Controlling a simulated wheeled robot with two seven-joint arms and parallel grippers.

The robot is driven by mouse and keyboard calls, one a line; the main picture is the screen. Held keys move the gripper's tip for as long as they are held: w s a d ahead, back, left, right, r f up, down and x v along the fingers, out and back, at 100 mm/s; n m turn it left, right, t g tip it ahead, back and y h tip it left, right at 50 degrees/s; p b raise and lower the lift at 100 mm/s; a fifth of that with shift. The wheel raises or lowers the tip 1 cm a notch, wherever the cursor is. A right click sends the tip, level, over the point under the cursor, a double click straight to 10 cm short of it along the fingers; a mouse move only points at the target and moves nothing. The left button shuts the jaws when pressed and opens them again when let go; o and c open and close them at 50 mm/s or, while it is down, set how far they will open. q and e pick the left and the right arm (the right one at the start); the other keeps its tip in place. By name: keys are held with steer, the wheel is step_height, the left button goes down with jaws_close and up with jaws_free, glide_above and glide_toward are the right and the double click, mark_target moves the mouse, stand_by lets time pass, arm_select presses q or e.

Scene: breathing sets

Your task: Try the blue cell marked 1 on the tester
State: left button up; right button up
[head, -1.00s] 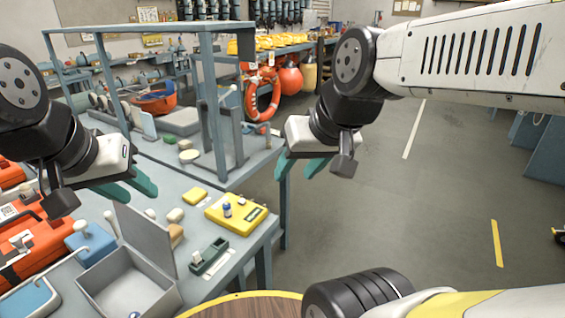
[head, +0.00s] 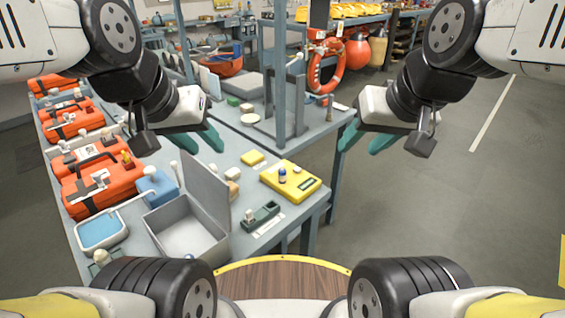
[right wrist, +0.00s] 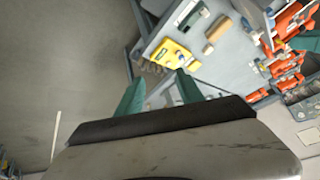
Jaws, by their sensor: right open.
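The yellow tester (head: 310,191) lies near the right edge of the grey table. A small blue cell with a pale top (head: 282,176) stands upright on it; its number is too small to read. A small pale and red piece sits beside the cell on the tester. The tester also shows in the right wrist view (right wrist: 166,48), beyond the fingers. My right gripper (head: 362,141) is open and empty, in the air to the right of the table. My left gripper (head: 204,140) hangs above the table behind the grey box, its fingers apart and empty.
A dark green holder (head: 268,212) lies in front of the tester. An open grey box (head: 183,243) with a raised lid stands to its left. A yellow block (head: 252,158) lies behind. Orange cases (head: 100,178) line the left. A grey frame stands behind the tester.

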jaws_close()
stand_by(1.5)
